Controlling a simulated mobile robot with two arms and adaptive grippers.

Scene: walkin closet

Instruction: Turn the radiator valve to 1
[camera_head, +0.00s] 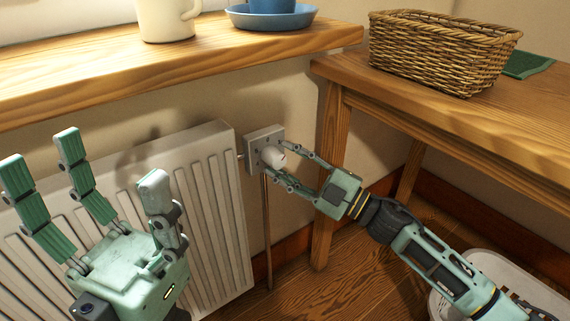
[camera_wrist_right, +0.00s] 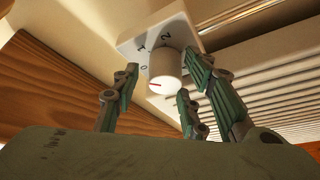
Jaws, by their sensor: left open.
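The radiator valve has a white round knob (camera_head: 272,157) on a pale square plate (camera_head: 251,155) at the radiator's right end. In the right wrist view the knob (camera_wrist_right: 165,72) carries a red line pointing left, near the 0 mark; the plate (camera_wrist_right: 183,26) also shows a 2, with a smaller mark between. My right gripper (camera_head: 279,164) has its fingers on either side of the knob. The wrist view shows a gap between the left finger and the knob; contact on the right is unclear. My left gripper (camera_head: 112,195) is open and empty before the radiator.
The white ribbed radiator (camera_head: 215,150) is under a wooden shelf (camera_head: 200,75) with a cream mug (camera_head: 166,18) and blue dish (camera_head: 290,20). A wooden table (camera_head: 430,105) with a wicker basket (camera_head: 440,50) stands right. A white laundry basket (camera_head: 500,275) is below.

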